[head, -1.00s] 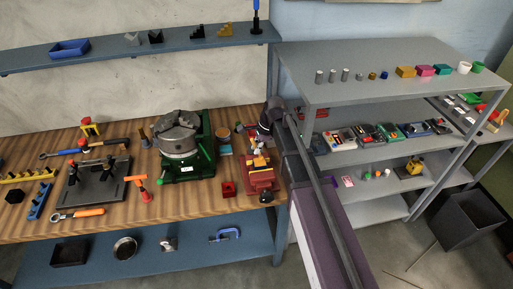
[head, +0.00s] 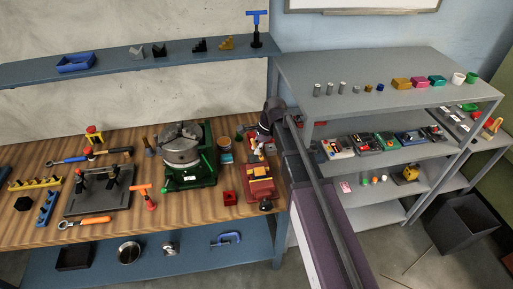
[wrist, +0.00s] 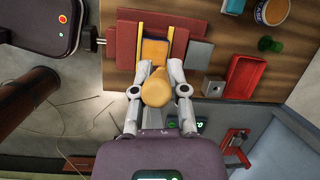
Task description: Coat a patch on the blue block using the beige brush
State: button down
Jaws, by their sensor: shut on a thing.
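My gripper (wrist: 156,92) is shut on the beige brush (wrist: 157,87), whose rounded handle end faces the wrist camera. The brush's bristles are hidden beneath the handle and fingers. Just beyond the fingertips in the wrist view is a red vise (wrist: 124,46) with yellow strips. An orange patch (wrist: 154,50) with a thin bluish edge shows between the strips. The blue block itself is not clearly visible; I cannot tell if the brush touches anything. In the head view my gripper (head: 260,148) is over the red vise (head: 260,186), too small to show detail.
A red tray (wrist: 247,77), a grey plate (wrist: 199,54) and a green knob (wrist: 268,44) lie right of the vise in the wrist view. A green-based chuck (head: 182,150) stands left of the vise. The grey shelf unit (head: 390,72) stands to the right.

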jog(key=shift+r+p, duration=1.55)
jog(key=shift+f, duration=0.1)
